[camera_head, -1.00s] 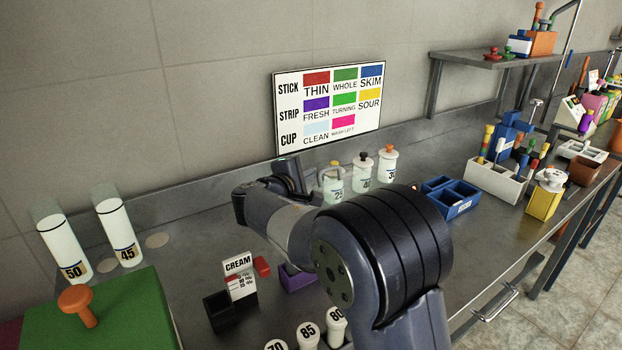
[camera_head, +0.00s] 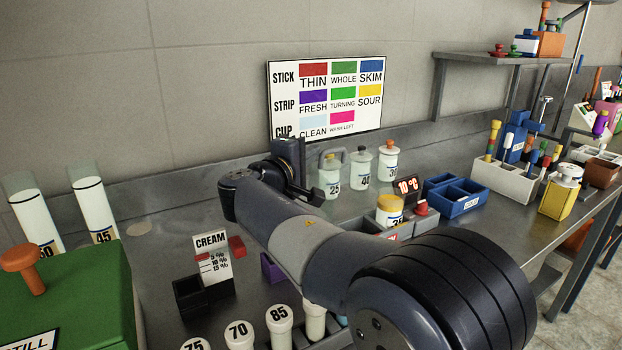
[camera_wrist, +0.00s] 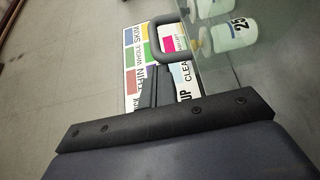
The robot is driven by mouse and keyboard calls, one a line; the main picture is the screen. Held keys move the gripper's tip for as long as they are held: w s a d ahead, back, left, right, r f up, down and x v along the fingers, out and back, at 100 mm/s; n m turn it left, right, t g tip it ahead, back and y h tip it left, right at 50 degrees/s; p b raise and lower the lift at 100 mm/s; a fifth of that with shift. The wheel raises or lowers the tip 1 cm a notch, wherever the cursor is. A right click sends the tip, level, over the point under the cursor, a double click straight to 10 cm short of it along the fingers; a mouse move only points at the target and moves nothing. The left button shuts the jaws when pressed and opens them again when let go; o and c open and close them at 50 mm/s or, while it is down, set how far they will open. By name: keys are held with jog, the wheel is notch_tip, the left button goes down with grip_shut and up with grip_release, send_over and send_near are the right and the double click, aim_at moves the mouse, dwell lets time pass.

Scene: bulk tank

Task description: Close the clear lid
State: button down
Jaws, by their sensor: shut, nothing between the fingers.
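The clear lid (camera_wrist: 225,60) shows in the wrist view as a greenish see-through panel at upper right, raised, with a "25" bottle visible through it. Its grey looped handle (camera_wrist: 158,38) sticks out at its left edge. In the head view the grey handle (camera_head: 333,152) shows above the "25" bottle; the panel is hard to make out there. My gripper (camera_head: 293,165) is left of the handle in the head view. In the wrist view my gripper (camera_wrist: 156,78) is shut and empty, its tips just below the handle; I cannot tell whether they touch.
Bottles marked 40 (camera_head: 360,170) and 30 (camera_head: 387,160) stand by the wall. A red "10 °C" display (camera_head: 406,189), a yellow-lidded jar (camera_head: 390,209) and a blue divided box (camera_head: 455,197) are to the right. A green box (camera_head: 85,290) stands at front left.

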jog(key=s+m+b, duration=0.1)
jog(key=b, duration=0.1)
jog(key=s+d+b, duration=0.1)
jog(key=b, duration=0.1)
jog(key=s+d+m+t+b, duration=0.1)
jog(key=b, duration=0.1)
jog(key=shift+s+d+r+m+h, duration=0.2)
jog(key=shift+s+r+m+h, duration=0.05)
jog(key=shift+s+m+h, duration=0.05)
jog(key=s+d+f+b, duration=0.1)
jog(key=s+d+b, duration=0.3)
jog(key=s+b, duration=0.2)
jog(key=shift+s+d+b, duration=0.3)
jog(key=shift+s+d, duration=0.1)
jog(key=shift+s, duration=0.15)
